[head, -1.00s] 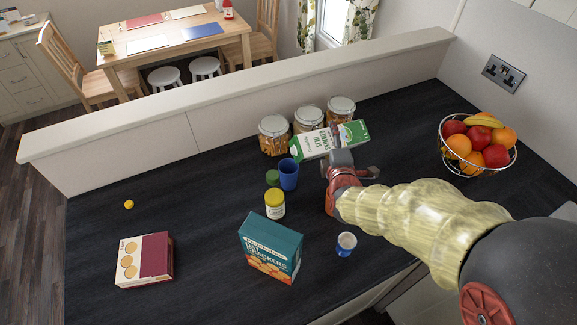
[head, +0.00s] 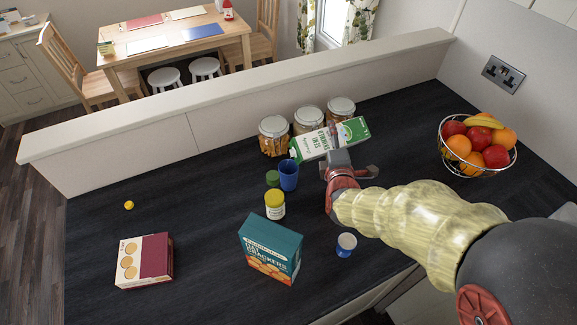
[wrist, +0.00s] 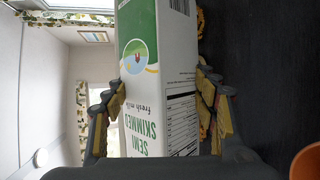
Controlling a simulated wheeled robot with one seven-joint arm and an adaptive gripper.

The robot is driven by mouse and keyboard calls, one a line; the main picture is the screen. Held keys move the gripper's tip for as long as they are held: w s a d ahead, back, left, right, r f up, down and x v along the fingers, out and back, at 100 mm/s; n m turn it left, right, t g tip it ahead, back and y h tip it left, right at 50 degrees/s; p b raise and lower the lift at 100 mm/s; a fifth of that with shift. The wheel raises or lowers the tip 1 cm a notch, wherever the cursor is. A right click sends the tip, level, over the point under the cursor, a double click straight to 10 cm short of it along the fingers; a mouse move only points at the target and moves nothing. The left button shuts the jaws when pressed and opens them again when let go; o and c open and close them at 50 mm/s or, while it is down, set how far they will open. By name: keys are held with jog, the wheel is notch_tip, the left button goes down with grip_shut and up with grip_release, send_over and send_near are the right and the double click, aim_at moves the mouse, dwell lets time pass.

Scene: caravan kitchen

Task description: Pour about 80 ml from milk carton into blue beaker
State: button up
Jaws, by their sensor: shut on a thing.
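The green and white milk carton (head: 345,133) is tilted far over, nearly lying on its side, in the head view, its left end lower and near the blue beaker. My gripper (wrist: 160,105) is shut on the carton, with a finger on each side of it in the wrist view. In the head view my gripper (head: 345,168) is partly hidden by its own body. The blue beaker (head: 288,176) stands upright on the dark counter, just below and left of the carton's left end. Whether milk is flowing, and the level in the beaker, I cannot tell.
Glass jars (head: 274,136) stand behind the carton. A green-lidded item (head: 272,178) and a yellow-lidded jar (head: 275,206) stand close to the beaker.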

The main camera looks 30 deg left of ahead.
jog(key=shift+r+n, duration=0.3)
jog(key=shift+r, duration=0.2)
dwell(0.4)
jog(key=shift+w+d, duration=0.1)
jog(key=shift+w, duration=0.15)
jog(key=shift+w+d+r, duration=0.15)
jog(key=shift+w+d, duration=0.1)
jog(key=shift+w, duration=0.05)
dwell(0.3)
jog(key=shift+w, duration=0.1)
jog(key=shift+r+n+t, duration=0.3)
dwell(1.4)
jog(key=shift+d+f, duration=0.1)
jog(key=shift+w+d+f+m+g, duration=0.15)
jog(key=shift+f+m+g, duration=0.15)
jog(key=shift+f+m, duration=0.25)
jog(key=shift+w+d+f+m+g, duration=0.1)
jog(key=shift+f+m+g, duration=0.25)
jog(key=shift+f, duration=0.35)
jog(key=shift+m, duration=0.3)
jog(key=shift+s, duration=0.15)
